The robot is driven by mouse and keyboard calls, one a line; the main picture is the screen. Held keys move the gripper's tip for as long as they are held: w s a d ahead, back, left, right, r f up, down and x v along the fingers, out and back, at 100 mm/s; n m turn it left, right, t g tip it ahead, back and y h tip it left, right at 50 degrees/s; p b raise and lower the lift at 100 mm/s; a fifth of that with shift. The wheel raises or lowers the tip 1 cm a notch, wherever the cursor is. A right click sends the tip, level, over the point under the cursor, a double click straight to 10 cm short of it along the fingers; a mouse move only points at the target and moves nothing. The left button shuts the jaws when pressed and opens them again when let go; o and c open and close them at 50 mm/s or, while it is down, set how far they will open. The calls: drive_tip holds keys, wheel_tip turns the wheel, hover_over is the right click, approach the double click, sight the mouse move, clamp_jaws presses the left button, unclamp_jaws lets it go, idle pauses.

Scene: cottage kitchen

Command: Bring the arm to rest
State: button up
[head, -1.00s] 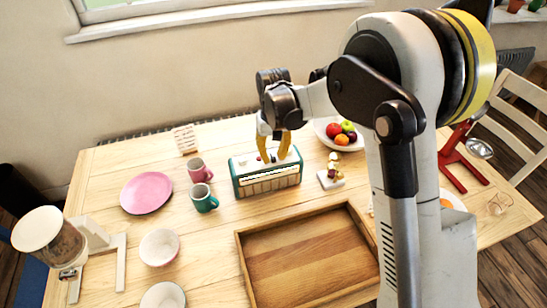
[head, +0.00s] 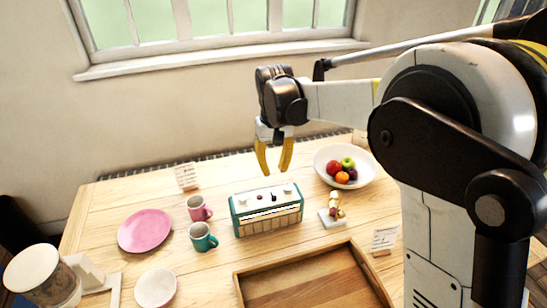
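My gripper (head: 274,170) hangs in the air above and behind the green-and-cream radio (head: 266,209), with its yellow fingers pointing down. The fingers are apart and nothing is between them. My arm reaches in from the right of the head view, with its large joints covering the right side of the picture. The fingertips appear clear of the radio's top.
On the wooden table are a pink plate (head: 145,230), a pink mug (head: 198,208), a teal mug (head: 202,237), a fruit bowl (head: 361,178), a small figurine (head: 333,210) and a wooden tray (head: 300,258). A bowl (head: 155,287) stands at front left. A window (head: 210,25) is behind.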

drive_tip(key=s+d+r+m+t, duration=0.1)
drive_tip(key=s+d+r+t, duration=0.2)
drive_tip(key=s+d+r, duration=0.6)
drive_tip(key=s+d+f+m+t, duration=0.1)
drive_tip(key=s+d+f+t, duration=0.1)
drive_tip(key=s+d, duration=0.2)
drive_tip(key=s+d+f+m+t, duration=0.1)
drive_tip(key=s+d, duration=0.3)
drive_tip(key=s, duration=0.7)
drive_tip(key=shift+d+f+t, duration=0.15)
drive_tip(key=shift+f+t, duration=0.3)
drive_tip(key=shift+t, duration=0.15)
